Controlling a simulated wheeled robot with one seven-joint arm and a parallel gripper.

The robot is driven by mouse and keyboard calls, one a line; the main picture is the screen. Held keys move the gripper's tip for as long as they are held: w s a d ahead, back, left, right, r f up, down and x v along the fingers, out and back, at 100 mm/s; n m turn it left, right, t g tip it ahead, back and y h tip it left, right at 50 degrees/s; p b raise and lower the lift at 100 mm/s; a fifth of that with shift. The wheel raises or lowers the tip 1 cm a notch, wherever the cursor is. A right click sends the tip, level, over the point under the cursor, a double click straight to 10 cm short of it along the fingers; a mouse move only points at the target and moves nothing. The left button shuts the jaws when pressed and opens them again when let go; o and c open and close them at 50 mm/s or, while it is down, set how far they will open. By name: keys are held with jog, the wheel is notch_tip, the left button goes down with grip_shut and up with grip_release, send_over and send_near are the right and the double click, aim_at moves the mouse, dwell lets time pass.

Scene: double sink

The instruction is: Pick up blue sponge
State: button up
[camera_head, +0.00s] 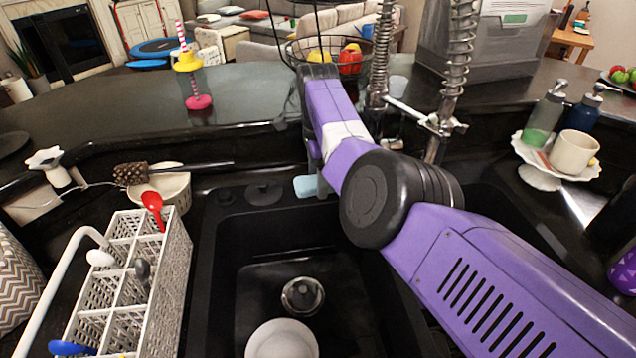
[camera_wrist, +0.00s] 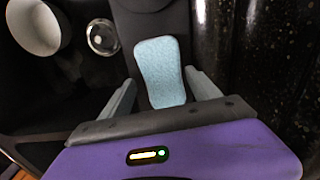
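The light blue sponge (camera_wrist: 158,62) lies flat on the black sink's back ledge. In the head view a part of the sponge (camera_head: 304,187) shows beside my purple arm; the rest is hidden behind it. My gripper (camera_wrist: 160,80) is open in the wrist view. Its two grey fingers stand on either side of the sponge's near end, with a visible gap on both sides. In the head view the gripper (camera_head: 314,160) is mostly hidden by my arm.
The black sink basin (camera_head: 265,240) holds a white bowl (camera_head: 282,340) near the drain (camera_head: 302,295). A white dish rack (camera_head: 140,270) with utensils stands left. A coiled spring faucet (camera_head: 459,60) rises close to the right of my arm. A fruit basket (camera_head: 335,68) stands behind.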

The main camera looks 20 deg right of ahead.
jog(key=c, duration=1.1)
notch_tip(320, 180, up, 20)
jog(key=shift+f+b, duration=0.1)
jog(key=shift+b, duration=0.35)
